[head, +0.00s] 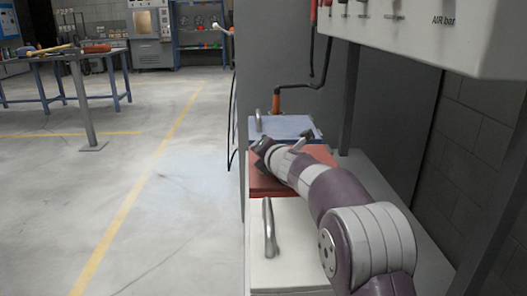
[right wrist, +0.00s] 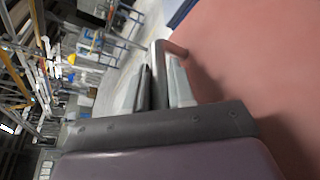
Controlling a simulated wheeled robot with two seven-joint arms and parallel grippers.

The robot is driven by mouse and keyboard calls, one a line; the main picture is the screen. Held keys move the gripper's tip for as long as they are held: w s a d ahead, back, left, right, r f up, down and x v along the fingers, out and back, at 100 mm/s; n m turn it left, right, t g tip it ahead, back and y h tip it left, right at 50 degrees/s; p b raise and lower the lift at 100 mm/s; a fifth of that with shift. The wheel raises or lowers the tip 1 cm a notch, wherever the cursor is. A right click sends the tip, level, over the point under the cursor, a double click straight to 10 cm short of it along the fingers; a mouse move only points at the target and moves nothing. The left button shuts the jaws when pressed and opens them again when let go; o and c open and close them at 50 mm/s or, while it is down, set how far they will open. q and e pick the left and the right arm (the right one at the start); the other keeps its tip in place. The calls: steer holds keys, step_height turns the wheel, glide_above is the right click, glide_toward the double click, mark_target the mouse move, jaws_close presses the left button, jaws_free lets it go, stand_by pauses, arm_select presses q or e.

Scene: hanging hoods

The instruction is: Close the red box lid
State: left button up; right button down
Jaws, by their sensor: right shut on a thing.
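The red box lid (head: 262,184) lies between a grey-blue box and a white box in the head view. It looks about flat there; my arm covers part of it, and I cannot tell whether it is fully down. In the right wrist view the red lid (right wrist: 255,60) fills the right side. My right gripper (head: 263,148) is at the lid's far left part. In the right wrist view my gripper (right wrist: 155,80) is shut on the lid's metal handle, whose end (right wrist: 174,48) meets the red surface. My left gripper is not in view.
The grey-blue box (head: 285,127) with a handle is behind, and the white box (head: 295,245) with a metal handle (head: 269,228) is in front. A white hood panel (head: 430,35) hangs above right. A grey wall (head: 375,105) stands behind the boxes. Open floor (head: 170,200) lies left.

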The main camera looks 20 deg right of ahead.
steer(key=shift+a+f, duration=0.2)
steer(key=shift+f, duration=0.4)
steer(key=c, duration=1.1)
jaws_free()
steer(key=shift+a, duration=0.15)
steer(key=shift+o, duration=0.2)
steer(key=shift+r, duration=0.1)
steer(key=v, duration=1.2)
steer(key=shift+s+r+p, duration=0.2)
steer(key=shift+s+p, duration=0.15)
steer(key=shift+p, duration=0.05)
